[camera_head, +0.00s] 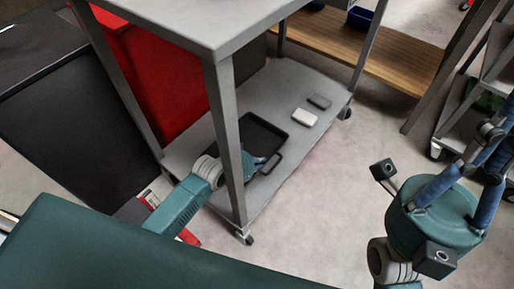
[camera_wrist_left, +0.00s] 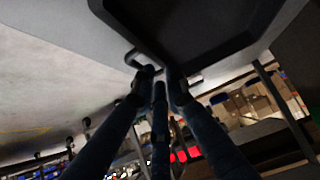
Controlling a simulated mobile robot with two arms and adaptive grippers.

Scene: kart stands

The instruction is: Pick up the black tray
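The black tray (camera_head: 262,132) lies flat on the lower shelf of a grey cart, with its bar handle toward me. My left gripper (camera_head: 262,163) is at this handle, partly hidden by the cart's front leg. In the left wrist view, the tray (camera_wrist_left: 205,35) fills the top, and the dark fingers of my left gripper (camera_wrist_left: 160,78) reach up to its handle. Their tips overlap the handle; whether they are closed on it is unclear. My right gripper (camera_head: 490,150) is at the right edge, away from the tray, with its blue fingers spread and no object seen in it.
The grey cart (camera_head: 185,15) has an upper shelf above the tray and a near leg beside my left wrist. A white box (camera_head: 304,117) and a grey box (camera_head: 319,102) lie right of the tray. A red bin (camera_head: 160,75) stands behind. Open floor lies to the right.

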